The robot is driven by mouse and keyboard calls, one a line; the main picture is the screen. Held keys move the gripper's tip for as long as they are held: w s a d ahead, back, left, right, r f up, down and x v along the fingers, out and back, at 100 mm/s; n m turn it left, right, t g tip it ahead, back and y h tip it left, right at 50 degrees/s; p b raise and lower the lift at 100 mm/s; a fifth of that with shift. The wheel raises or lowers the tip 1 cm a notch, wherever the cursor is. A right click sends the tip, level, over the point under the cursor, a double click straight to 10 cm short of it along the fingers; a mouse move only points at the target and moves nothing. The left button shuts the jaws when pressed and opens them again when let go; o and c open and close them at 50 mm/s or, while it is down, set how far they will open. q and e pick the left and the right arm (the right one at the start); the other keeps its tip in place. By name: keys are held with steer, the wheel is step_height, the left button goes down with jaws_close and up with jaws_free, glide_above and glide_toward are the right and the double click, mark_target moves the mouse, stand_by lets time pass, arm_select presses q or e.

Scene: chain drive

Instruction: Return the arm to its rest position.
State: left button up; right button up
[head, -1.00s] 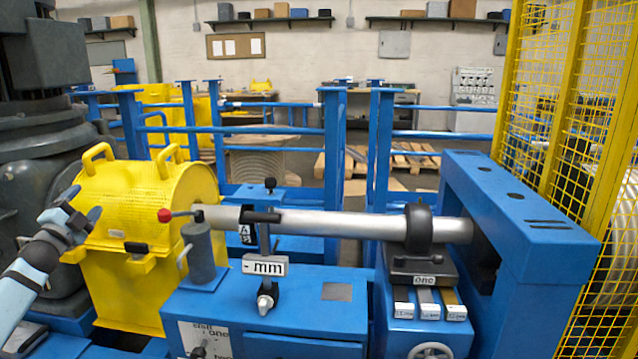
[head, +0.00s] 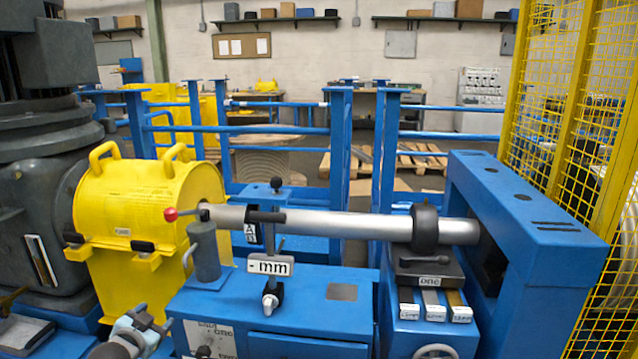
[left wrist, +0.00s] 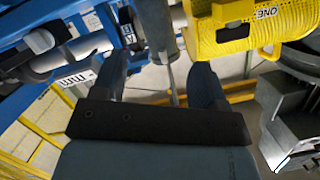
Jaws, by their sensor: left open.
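My left gripper (head: 152,316) is low in the head view, in front of the yellow guard and left of the blue machine bed. In the left wrist view its two dark fingers (left wrist: 160,78) stand apart with nothing between them. The yellow guard (head: 150,200) with two handles is behind and above it, and also shows in the left wrist view (left wrist: 235,40). My right gripper is in neither view.
A silver shaft (head: 350,225) runs to a blue frame (head: 530,210), through a black collar (head: 425,228). A red-knobbed lever (head: 171,214) and grey cylinder (head: 205,252) stand near the guard. Yellow mesh fencing (head: 570,130) closes the right side.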

arm_select(q)
steer(key=s+d+f+g+h, duration=0.15)
steer(key=s+d+f, duration=0.25)
steer(key=s+d, duration=0.5)
steer(key=s+d+f+h, duration=0.2)
steer(key=s+d+f, duration=0.1)
steer(key=s+d, duration=0.6)
steer(key=s+d+r+n+h, duration=0.25)
steer(key=s+d, duration=0.55)
steer(key=s, duration=0.6)
steer(key=s+a+r+g+y+p, duration=0.1)
steer(key=r+p, duration=0.7)
steer(key=p, duration=0.7)
steer(key=s+a+r+g+y+p, duration=0.1)
steer(key=r+p, duration=0.7)
steer(key=p, duration=0.8)
steer(key=shift+s+a+r+g+y, duration=0.35)
steer(key=shift+s+a, duration=0.2)
steer(key=shift+a, duration=0.1)
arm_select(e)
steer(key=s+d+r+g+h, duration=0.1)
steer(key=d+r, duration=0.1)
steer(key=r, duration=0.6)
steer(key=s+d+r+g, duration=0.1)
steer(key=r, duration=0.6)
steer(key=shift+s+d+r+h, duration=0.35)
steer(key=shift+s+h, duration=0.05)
